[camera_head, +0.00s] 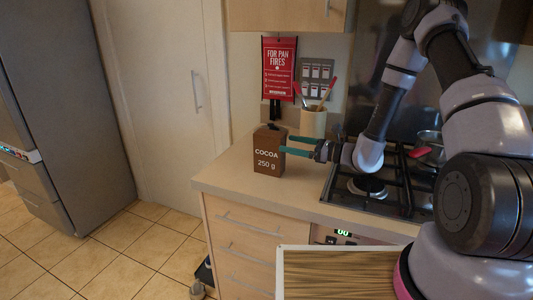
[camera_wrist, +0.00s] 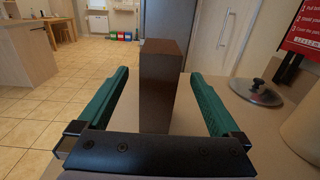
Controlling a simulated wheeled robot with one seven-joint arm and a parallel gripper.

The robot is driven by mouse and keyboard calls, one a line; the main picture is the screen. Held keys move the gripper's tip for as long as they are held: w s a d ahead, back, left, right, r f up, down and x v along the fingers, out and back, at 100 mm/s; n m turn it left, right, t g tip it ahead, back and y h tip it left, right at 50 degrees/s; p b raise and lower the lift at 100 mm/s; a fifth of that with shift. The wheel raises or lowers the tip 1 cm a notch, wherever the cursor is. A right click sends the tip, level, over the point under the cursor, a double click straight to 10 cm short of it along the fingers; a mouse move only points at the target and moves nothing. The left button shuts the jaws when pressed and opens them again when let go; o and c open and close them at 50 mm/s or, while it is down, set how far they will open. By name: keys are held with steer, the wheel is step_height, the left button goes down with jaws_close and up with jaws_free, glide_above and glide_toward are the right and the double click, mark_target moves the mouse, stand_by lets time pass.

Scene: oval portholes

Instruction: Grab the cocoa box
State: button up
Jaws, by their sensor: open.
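The cocoa box (camera_head: 268,152) is a brown upright box with white lettering, standing on the counter left of the stove. In the wrist view the box (camera_wrist: 158,88) stands upright, its lower part hidden behind the gripper body. My gripper (camera_head: 298,146) is open, its two green fingers pointing left at the box's right side. In the wrist view the fingers of my gripper (camera_wrist: 162,85) lie to the left and right of the box, with a gap on each side. The right gap looks a little smaller.
A utensil holder (camera_head: 313,122) stands behind the fingers. A red fire sign (camera_head: 279,68) hangs on the wall. A lid (camera_wrist: 257,91) lies beyond the right finger. The gas stove (camera_head: 385,188) with a pot (camera_head: 430,147) is at the right. The counter (camera_head: 235,178) is clear in front-left of the box.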

mark_target(274, 139)
steer(key=x, duration=0.6)
steer(key=shift+a+r, duration=0.3)
steer(key=shift+r, duration=0.05)
jaws_close()
